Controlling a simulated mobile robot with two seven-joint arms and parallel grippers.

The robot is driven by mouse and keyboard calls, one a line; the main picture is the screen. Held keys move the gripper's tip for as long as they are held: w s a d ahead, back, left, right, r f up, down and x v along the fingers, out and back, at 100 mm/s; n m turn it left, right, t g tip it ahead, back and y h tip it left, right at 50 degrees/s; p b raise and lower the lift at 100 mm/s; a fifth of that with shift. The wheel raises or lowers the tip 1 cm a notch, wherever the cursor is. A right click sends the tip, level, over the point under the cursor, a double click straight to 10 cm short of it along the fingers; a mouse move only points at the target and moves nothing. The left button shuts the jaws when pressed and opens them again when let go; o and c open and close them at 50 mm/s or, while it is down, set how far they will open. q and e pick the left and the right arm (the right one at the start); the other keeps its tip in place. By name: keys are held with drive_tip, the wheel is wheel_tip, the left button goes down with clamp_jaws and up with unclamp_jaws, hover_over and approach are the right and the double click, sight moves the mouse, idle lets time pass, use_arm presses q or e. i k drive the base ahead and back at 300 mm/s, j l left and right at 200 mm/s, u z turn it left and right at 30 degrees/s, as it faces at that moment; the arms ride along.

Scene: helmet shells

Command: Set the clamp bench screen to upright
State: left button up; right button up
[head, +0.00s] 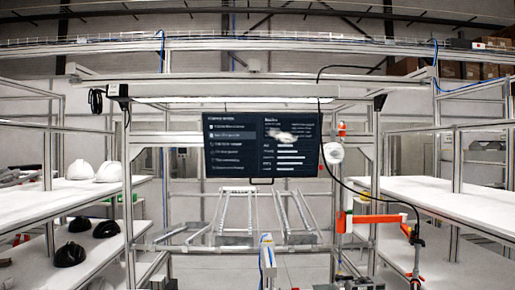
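The clamp bench screen (262,160) is a dark, wide panel with lines of white text and a pale helmet picture. It hangs in the middle of the metal bench frame (131,190), below a long light bar. Its long side runs left to right and its text reads level. Its bottom edge looks slightly shorter than its top edge, so it may lean a little; the exact tilt cannot be told from this one view. Neither of my grippers can be made out, and nothing is seen touching the screen.
White helmet shells (81,169) and black shells (70,254) sit on the left shelves. An orange-red tool arm (378,218) and a dark cable hang at the right of the frame. A white and blue post (267,256) stands low in the middle. The right shelf (430,201) looks mostly clear.

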sight(237, 144)
drive_tip(key=i+l, duration=0.1)
drive_tip(key=i, duration=2.45)
